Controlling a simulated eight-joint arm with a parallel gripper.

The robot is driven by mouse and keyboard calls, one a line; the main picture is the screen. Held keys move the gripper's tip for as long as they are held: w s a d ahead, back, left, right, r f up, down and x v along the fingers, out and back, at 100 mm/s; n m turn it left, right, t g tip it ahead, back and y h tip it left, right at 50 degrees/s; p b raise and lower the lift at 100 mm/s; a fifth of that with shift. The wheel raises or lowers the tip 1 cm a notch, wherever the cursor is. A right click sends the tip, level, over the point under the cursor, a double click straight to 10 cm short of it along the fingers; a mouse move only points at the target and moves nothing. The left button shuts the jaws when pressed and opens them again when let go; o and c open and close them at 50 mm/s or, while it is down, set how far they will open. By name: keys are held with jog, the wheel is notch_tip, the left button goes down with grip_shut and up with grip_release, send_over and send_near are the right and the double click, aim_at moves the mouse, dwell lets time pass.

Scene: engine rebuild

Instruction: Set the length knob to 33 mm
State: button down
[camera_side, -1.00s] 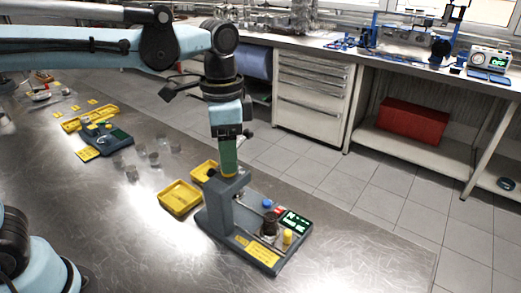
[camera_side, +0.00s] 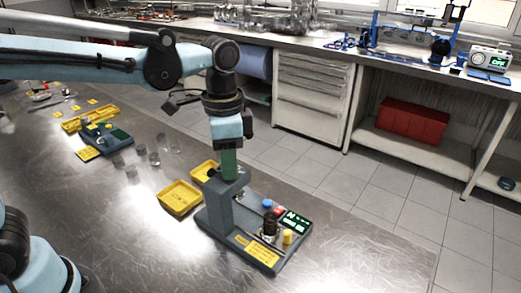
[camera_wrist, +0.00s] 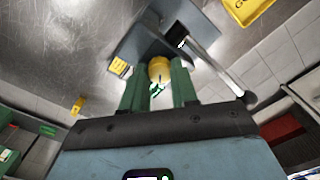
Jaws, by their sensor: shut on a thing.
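The machine (camera_side: 222,208) stands on the steel bench, a dark grey base with an upright post at its left. My gripper (camera_side: 229,170) points down at the top of this post. In the wrist view, my gripper (camera_wrist: 159,82) has its two green fingers on either side of a yellow round knob (camera_wrist: 158,68) and is shut on it. Whether this is the length knob cannot be read. On the base are a green-lit display (camera_side: 294,222), a blue button (camera_side: 267,203), a yellow cap (camera_side: 287,237) and a dark cylinder (camera_side: 270,225). The display's figures are too small to read.
A yellow tray (camera_side: 180,198) stands left of the machine, and a second yellow tray (camera_side: 203,171) is behind the post. A smaller device (camera_side: 105,138) and several clear cups (camera_side: 153,158) are farther left. The bench in front is clear.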

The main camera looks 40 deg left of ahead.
jog(key=shift+n, duration=0.4)
jog(key=n, duration=0.4)
jog(key=shift+n, duration=2.5)
jog(key=c, duration=0.9)
grip_release()
jog(key=shift+o, duration=0.2)
notch_tip(320, 180, up, 12)
jog(key=shift+a, duration=0.1)
